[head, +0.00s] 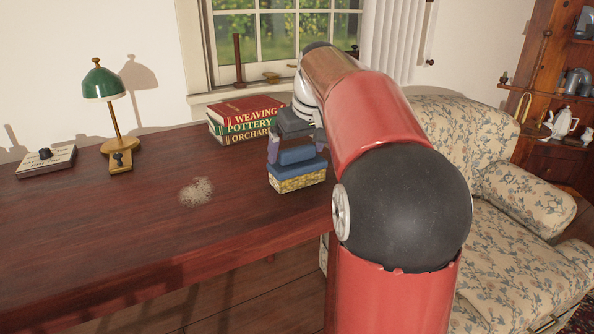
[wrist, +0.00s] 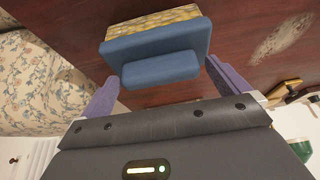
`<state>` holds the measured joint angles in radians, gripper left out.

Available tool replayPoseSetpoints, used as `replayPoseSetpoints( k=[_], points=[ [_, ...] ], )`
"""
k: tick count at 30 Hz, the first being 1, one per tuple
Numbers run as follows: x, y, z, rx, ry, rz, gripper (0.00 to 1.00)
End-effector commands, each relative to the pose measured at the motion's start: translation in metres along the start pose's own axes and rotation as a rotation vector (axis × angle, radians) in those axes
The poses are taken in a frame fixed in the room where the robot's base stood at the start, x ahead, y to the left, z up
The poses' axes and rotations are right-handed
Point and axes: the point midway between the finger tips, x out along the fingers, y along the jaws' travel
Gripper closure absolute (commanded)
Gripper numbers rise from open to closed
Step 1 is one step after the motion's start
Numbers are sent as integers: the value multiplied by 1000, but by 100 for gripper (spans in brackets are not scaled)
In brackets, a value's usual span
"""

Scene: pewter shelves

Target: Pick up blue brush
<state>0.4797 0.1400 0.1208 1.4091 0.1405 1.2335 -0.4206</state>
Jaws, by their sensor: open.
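The blue brush (head: 297,172) stands on the wooden desk (head: 120,215) near its right end, with tan bristles below a blue block and a smaller blue grip on top. In the wrist view the blue brush (wrist: 155,50) lies ahead of the fingers, its blue grip toward me and the bristles at the far side. My gripper (head: 297,143) is above the brush, pointing down at it. In the wrist view my gripper (wrist: 163,85) is open, its purple fingers apart on either side of the blue grip. I cannot tell whether either finger touches it.
Stacked books (head: 243,120) stand just behind the brush. A pale patch of dust (head: 196,192) marks the desk. A floral armchair (head: 510,225) stands right of the desk.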

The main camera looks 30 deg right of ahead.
Motion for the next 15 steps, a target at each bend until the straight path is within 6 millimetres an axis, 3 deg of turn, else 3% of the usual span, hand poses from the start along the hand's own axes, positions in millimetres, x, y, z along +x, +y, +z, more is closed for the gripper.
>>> replayPoseSetpoints(
  k=[9,15],
  points=[
    [6,0,0,0,1,1,1],
    [6,0,0,0,1,1,28]
  ],
)
